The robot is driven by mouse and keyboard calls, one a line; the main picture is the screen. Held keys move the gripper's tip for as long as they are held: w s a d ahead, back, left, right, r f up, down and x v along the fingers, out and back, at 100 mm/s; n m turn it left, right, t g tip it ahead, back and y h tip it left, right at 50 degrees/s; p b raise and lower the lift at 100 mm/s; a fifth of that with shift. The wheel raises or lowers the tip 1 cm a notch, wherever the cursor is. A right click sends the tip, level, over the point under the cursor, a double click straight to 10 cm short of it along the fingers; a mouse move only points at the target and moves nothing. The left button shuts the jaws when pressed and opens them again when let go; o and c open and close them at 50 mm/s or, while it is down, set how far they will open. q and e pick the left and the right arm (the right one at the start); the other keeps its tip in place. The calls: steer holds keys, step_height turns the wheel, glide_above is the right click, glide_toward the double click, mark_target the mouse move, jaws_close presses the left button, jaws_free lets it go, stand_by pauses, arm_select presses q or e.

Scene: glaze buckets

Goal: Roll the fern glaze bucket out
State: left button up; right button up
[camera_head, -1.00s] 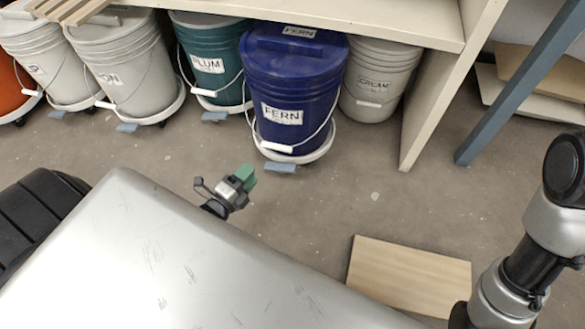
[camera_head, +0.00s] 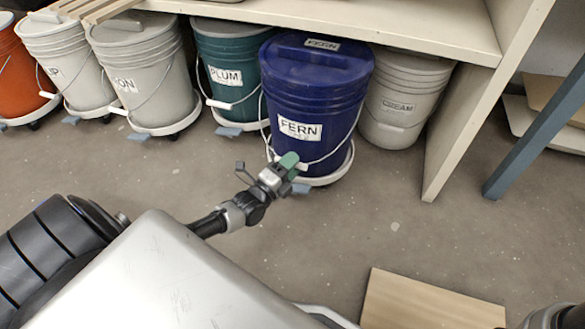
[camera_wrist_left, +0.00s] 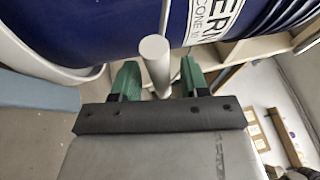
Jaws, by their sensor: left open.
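The fern glaze bucket (camera_head: 312,105) is dark blue with a white FERN label and stands upright on a white wheeled dolly (camera_head: 325,180), partly under the shelf. Its wire bail hangs at the front. My left gripper (camera_head: 287,163) is at the bucket's lower front, at the bail's white grip. In the left wrist view, the white grip (camera_wrist_left: 155,60) stands between the two green fingers of my left gripper (camera_wrist_left: 157,82), which are open with gaps beside it. The blue bucket wall (camera_wrist_left: 100,25) fills the top of that view. My right gripper is not in view.
A plum bucket (camera_head: 228,95) stands close on the left and a cream bucket (camera_head: 405,105) close on the right. The shelf (camera_head: 400,25) overhangs them, with an upright panel (camera_head: 460,130) at right. A wooden board (camera_head: 420,303) lies on otherwise clear floor in front.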

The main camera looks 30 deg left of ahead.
arm_select(q)
steer(key=shift+w+r, duration=0.1)
steer(key=shift+w, duration=0.15)
jaws_close()
steer(key=shift+s+d, duration=0.1)
